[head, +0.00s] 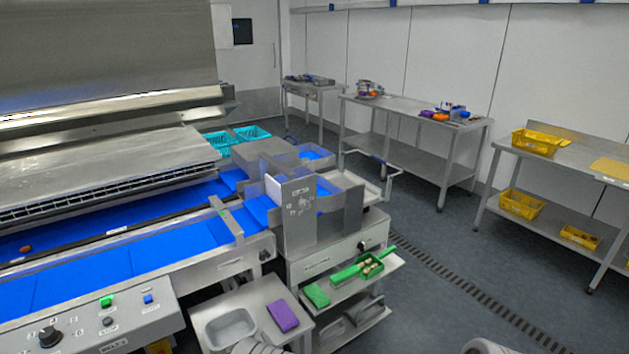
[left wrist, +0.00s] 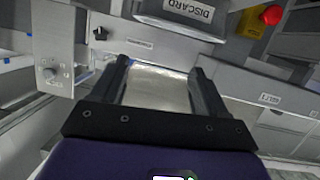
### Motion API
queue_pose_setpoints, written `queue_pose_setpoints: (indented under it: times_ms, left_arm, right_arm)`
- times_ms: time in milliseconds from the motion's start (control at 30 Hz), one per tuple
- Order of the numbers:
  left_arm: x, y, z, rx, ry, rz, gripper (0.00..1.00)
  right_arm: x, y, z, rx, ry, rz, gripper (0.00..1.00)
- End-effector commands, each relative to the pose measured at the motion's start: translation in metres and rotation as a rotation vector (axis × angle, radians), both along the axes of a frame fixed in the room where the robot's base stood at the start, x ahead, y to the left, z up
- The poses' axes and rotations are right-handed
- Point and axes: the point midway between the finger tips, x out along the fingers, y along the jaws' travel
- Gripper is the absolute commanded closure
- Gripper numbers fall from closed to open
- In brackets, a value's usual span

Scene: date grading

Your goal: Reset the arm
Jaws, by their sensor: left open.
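My left gripper (left wrist: 160,68) shows in the left wrist view. Its two dark fingers stand wide apart with nothing held between them. Behind and between the fingers is a plain pale metal surface, and I cannot tell how far away it is. Neither gripper can be made out in the head view; only pale rounded parts of mine show at its bottom edge. My right gripper is not in view.
The blue conveyor (head: 120,265) runs along the left. The wrist view shows a DISCARD label (left wrist: 189,10) and a red button (left wrist: 272,15).

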Motion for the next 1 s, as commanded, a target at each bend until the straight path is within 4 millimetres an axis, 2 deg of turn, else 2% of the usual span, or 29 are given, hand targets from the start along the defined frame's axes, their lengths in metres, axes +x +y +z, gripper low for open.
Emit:
queue_pose_setpoints:
  times_ms: [33,167,267,300,367,400,500,600,700,833,1000]
  left_arm:
    - [-0.007,0.004,-0.021,-0.021,0.055,-0.01,0.26]
    - [-0.033,0.009,-0.075,-0.092,0.222,-0.059,0.26]
    - [-0.069,0.009,-0.128,-0.179,0.396,-0.112,0.26]
    - [-0.088,0.007,-0.151,-0.227,0.477,-0.14,0.26]
    - [-0.122,0.0,-0.182,-0.308,0.605,-0.188,0.26]
    - [-0.147,-0.007,-0.199,-0.366,0.687,-0.226,0.26]
    - [-0.205,-0.029,-0.226,-0.505,0.866,-0.327,0.26]
    - [-0.251,-0.048,-0.235,-0.615,0.995,-0.421,0.26]
    - [-0.282,-0.062,-0.235,-0.686,1.075,-0.496,0.26]
    - [-0.3,-0.07,-0.231,-0.727,1.121,-0.547,0.26]
    - [-0.303,-0.072,-0.23,-0.731,1.128,-0.556,0.26]
  right_arm:
    - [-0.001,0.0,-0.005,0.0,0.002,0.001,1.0]
    - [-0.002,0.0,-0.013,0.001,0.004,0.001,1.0]
    - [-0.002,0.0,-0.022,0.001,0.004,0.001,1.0]
    - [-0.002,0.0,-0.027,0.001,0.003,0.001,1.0]
    - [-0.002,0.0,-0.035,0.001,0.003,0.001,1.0]
    - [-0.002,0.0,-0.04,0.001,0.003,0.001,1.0]
    - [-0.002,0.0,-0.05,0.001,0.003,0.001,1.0]
    - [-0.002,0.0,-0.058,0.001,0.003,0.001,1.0]
    - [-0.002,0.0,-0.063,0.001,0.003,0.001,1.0]
    - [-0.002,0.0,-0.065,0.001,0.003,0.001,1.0]
    - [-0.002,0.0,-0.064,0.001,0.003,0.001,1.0]
